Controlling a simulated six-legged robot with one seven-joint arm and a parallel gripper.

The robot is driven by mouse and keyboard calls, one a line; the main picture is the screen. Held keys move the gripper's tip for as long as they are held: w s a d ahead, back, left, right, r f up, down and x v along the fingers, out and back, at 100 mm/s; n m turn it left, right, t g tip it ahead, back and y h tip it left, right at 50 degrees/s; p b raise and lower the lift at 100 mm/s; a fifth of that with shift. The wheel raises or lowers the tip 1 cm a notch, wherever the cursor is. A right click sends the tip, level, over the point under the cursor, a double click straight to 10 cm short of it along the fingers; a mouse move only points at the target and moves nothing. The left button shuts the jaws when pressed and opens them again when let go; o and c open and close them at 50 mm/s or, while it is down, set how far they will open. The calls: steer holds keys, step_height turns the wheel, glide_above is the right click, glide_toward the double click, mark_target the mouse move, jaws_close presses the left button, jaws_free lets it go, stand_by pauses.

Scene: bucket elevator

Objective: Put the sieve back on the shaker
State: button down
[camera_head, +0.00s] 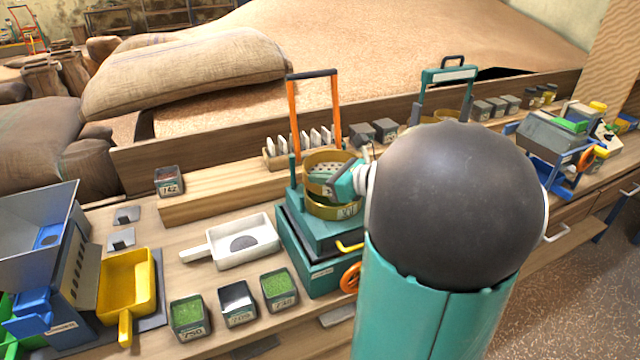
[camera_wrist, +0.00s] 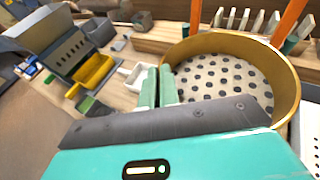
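The sieve (camera_head: 318,159) is a gold ring with a perforated floor. It is over the teal shaker (camera_head: 306,246), above a second gold ring (camera_head: 347,212) with a label; I cannot tell whether the two touch. In the wrist view the sieve (camera_wrist: 286,88) fills the right side, its holed floor visible. My gripper (camera_head: 343,184) is at the sieve's near right side in the head view. In the wrist view its green fingers (camera_wrist: 158,88) are close together at the rim and appear shut on it. The shaker has orange posts with a dark crossbar (camera_head: 312,74).
A white scoop tray (camera_head: 262,236), a yellow scoop (camera_head: 127,285) and several small sample boxes (camera_head: 188,315) lie left of the shaker. A slotted rack (camera_head: 300,148) stands behind it. A blue-grey hopper machine (camera_head: 40,250) is at far left. My arm hides the bench to the right.

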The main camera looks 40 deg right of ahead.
steer(key=shift+s+f, duration=0.2)
steer(key=shift+f, duration=0.7)
steer(key=shift+s+a+f, duration=0.1)
steer(key=shift+s+f, duration=0.1)
steer(key=shift+w+f, duration=0.2)
steer(key=shift+w, duration=0.1)
steer(key=shift+s+r, duration=0.1)
steer(key=shift+s, duration=0.1)
steer(key=c, duration=2)
jaws_free()
steer(key=shift+w+f, duration=0.15)
steer(key=shift+f, duration=0.05)
steer(key=o, duration=0.4)
steer(key=shift+c, duration=0.2)
